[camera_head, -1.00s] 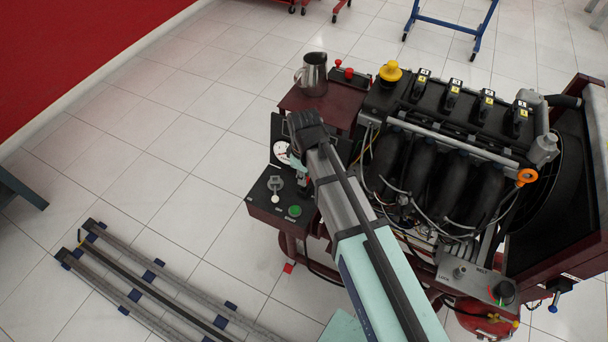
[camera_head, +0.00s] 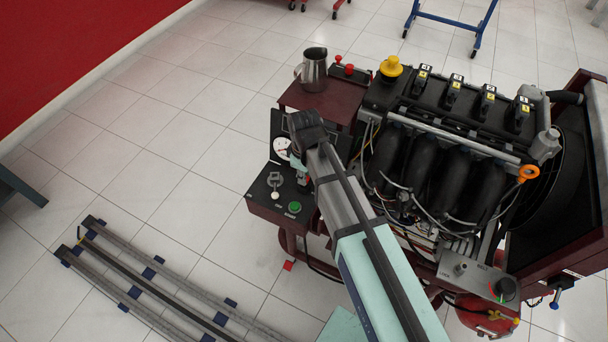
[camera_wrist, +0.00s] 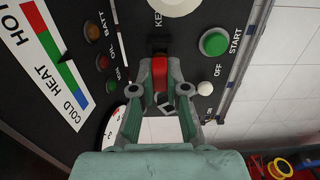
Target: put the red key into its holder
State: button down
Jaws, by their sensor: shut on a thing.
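The red key (camera_wrist: 160,73) sits between the fingers of my gripper (camera_wrist: 160,92) in the wrist view, and the gripper is shut on it. The far end of the key points at a dark holder (camera_wrist: 158,46) on the black control panel (camera_wrist: 75,120), just below the "KEY" lettering. Key and holder look lined up and very close; I cannot tell whether the key is inside or only touching.
Indicator lamps (camera_wrist: 92,30) and a heat gauge (camera_wrist: 50,75) are left. The engine (camera_head: 440,160) stands right of my arm; a metal jug (camera_head: 314,72) is behind.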

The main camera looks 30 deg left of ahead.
jog(key=shift+f, duration=0.7)
jog(key=c, duration=1.1)
grip_release()
jog(key=o, duration=0.3)
jog(key=shift+o, duration=0.2)
jog(key=shift+r, duration=0.15)
jog(key=shift+r+p, duration=1.05)
jog(key=shift+r, duration=0.3)
